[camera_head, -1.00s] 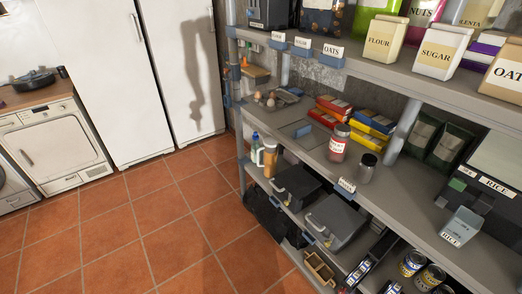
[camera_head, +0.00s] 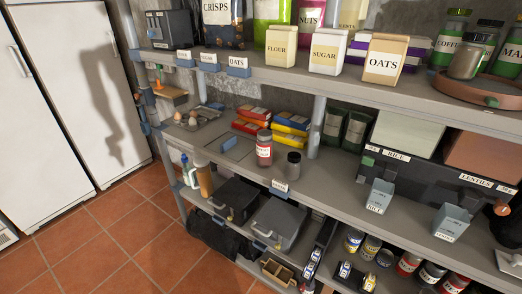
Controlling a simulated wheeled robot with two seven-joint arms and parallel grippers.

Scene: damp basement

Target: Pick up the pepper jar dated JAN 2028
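A small glass jar with a red-and-white label (camera_head: 264,150) stands upright on the middle shelf, left of centre. A second small jar (camera_head: 293,164), greyish with a dark lid, stands just to its right. More jars stand at the upper right: one marked COFFEE (camera_head: 450,38) and a clear one with a grey lid (camera_head: 467,62) by a round brown tray (camera_head: 475,92). I cannot read a pepper label or the date JAN 2028 on any jar. Neither of my grippers is in view.
Flour (camera_head: 281,46), sugar (camera_head: 327,52) and oats (camera_head: 384,58) packs line the upper shelf. Red, yellow and blue packets (camera_head: 290,130) lie behind the jars. RICE (camera_head: 379,196) and another small box (camera_head: 452,222) stand at the front right. Tiled floor (camera_head: 120,235) is clear at left.

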